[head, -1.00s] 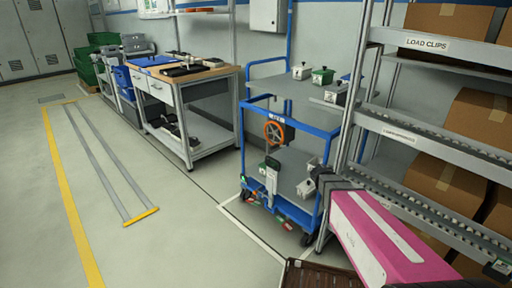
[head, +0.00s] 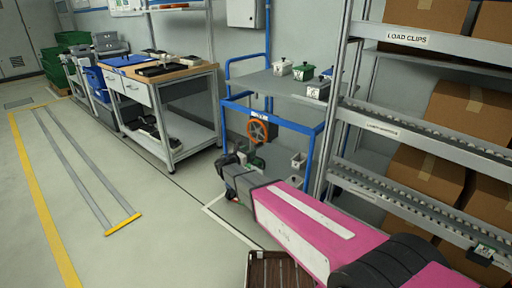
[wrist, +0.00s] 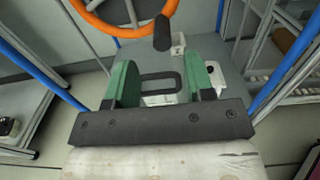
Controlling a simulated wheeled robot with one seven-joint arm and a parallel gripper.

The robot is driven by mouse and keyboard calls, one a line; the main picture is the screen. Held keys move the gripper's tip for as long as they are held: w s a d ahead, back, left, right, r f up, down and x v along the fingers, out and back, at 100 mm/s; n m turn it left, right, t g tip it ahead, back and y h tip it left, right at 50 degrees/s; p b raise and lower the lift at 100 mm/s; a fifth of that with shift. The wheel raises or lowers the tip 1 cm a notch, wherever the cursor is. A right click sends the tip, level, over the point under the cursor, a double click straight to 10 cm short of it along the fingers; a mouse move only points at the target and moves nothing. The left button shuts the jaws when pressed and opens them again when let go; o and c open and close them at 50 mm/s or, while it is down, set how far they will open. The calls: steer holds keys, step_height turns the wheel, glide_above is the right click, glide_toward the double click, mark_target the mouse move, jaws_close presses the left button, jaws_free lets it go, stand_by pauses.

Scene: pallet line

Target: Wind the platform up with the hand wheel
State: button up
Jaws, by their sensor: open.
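My gripper (wrist: 160,75) is open, with green-faced fingers apart and nothing held. The knob shows just beyond the fingertips, not between them. In the head view my gripper (head: 242,156) is low and left of the wheel. The grey platform (head: 255,84) of the cart bears several small lidded boxes (head: 304,71).
A steel rack (head: 345,105) with roller lanes and cardboard boxes stands close on the right. A workbench (head: 160,80) stands to the left. A brown slatted thing (head: 272,272) is at the bottom. The floor at the left is open, with a yellow line (head: 42,205).

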mark_target(258, 145)
steer(key=x, duration=0.7)
steer(key=shift+w+d, duration=0.15)
jaws_close()
